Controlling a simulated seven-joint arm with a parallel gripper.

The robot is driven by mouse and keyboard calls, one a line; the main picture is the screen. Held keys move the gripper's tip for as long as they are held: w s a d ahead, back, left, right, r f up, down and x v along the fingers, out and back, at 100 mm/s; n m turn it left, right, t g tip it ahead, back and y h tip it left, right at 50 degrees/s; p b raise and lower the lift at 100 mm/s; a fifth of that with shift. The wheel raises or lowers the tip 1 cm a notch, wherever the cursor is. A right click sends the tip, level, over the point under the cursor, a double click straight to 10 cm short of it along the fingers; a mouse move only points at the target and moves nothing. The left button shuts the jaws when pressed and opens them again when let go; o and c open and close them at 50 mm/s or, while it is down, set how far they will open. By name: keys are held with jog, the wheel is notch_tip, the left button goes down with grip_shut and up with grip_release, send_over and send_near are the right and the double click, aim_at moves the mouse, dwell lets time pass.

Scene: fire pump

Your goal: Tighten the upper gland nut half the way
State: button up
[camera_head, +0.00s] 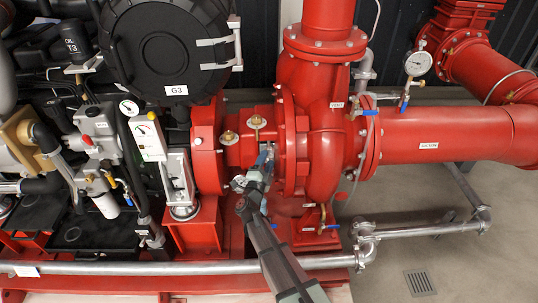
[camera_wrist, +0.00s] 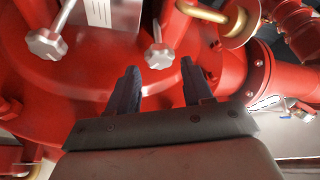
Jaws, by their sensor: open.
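In the wrist view, two pale metal lobed nuts on rods show against the red pump casing. One nut (camera_wrist: 157,57) lies ahead of my gripper (camera_wrist: 160,74), lined up with the gap between its dark fingers. The other nut (camera_wrist: 46,45) is farther left, outside the fingers. Which of them is the upper gland nut I cannot tell for sure. My gripper is open, with nothing clearly held between its fingers. In the head view, my gripper (camera_head: 265,162) reaches up into the red shaft gap left of the pump casing (camera_head: 325,155), and hides the nuts.
A brass pipe fitting (camera_wrist: 205,12) is close by in the wrist view. Open floor (camera_head: 465,260) lies at the right.

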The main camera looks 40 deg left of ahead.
jog(key=v, duration=0.9)
jog(key=shift+o, duration=1.4)
jog(key=shift+w, duration=0.15)
jog(key=w+d+r+m+g+y, duration=0.2)
jog(key=w+m+g+y, duration=0.2)
jog(key=m+g+y, duration=0.1)
jog(key=x, duration=1.4)
jog(key=shift+f, duration=0.15)
jog(key=shift+c, duration=0.4)
jog(key=c, duration=0.9)
